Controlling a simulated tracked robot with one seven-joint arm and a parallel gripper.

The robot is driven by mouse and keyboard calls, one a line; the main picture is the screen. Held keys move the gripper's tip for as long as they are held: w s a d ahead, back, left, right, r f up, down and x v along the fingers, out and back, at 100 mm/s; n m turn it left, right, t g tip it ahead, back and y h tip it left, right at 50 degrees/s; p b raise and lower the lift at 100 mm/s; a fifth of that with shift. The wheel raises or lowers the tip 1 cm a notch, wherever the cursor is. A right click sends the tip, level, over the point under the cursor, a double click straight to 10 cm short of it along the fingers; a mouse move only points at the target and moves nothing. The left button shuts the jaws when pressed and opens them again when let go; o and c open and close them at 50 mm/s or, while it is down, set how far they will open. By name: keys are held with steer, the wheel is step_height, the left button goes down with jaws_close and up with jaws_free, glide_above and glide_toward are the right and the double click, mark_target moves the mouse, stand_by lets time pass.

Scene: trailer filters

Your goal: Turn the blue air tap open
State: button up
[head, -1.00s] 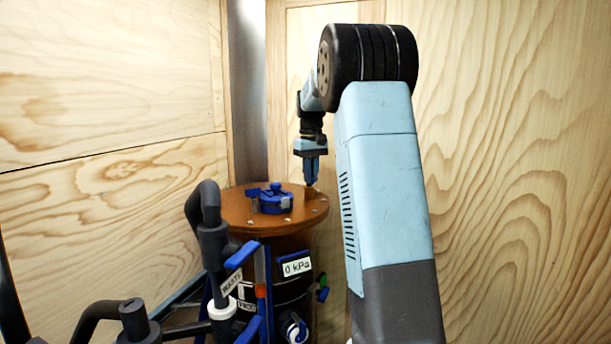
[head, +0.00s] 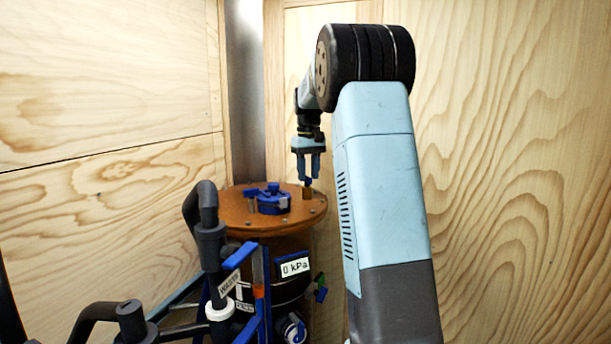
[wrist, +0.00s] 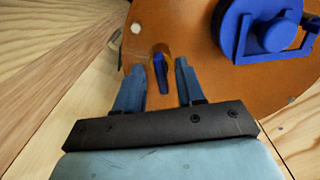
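A small blue lever, seemingly the air tap (wrist: 160,72), stands on a brown stub on top of the orange-brown drum (wrist: 205,80). In the head view the blue lever (head: 308,182) is tiny, just above the stub, near the drum's right rim. My gripper (wrist: 158,75) is open, pointing down, with one finger on each side of the lever. In the wrist view, gaps show between lever and fingers. In the head view my gripper (head: 308,178) is over the drum's right side. Whether the fingertips reach the lever's full depth cannot be told.
A larger blue clamp-like fitting (head: 270,199) sits on the drum top, left of my gripper; it also shows in the wrist view (wrist: 268,28). Black pipes (head: 208,235) and a "0 kPa" label (head: 295,267) are in front. Wooden walls (head: 110,120) stand close behind.

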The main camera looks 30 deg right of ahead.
mark_target(308, 177)
step_height(308, 177, up, 13)
stand_by(0.4)
stand_by(0.4)
steer(key=s+a+f+t, duration=0.1)
steer(key=s+a, duration=0.4)
steer(key=s, duration=0.4)
steer(key=s+a+f+t, duration=0.1)
steer(key=s+a+t, duration=0.1)
steer(key=s+a, duration=0.55)
steer(key=s+a+f+t, duration=0.1)
steer(key=s+a+f, duration=0.1)
steer(key=s+f, duration=0.5)
steer(key=s+a+f+t, duration=0.1)
steer(key=s+a+f, duration=0.2)
steer(key=s+f, duration=0.4)
steer(key=s, duration=0.7)
steer(key=shift+f+m+t, duration=0.3)
steer(key=shift+f+m, duration=0.1)
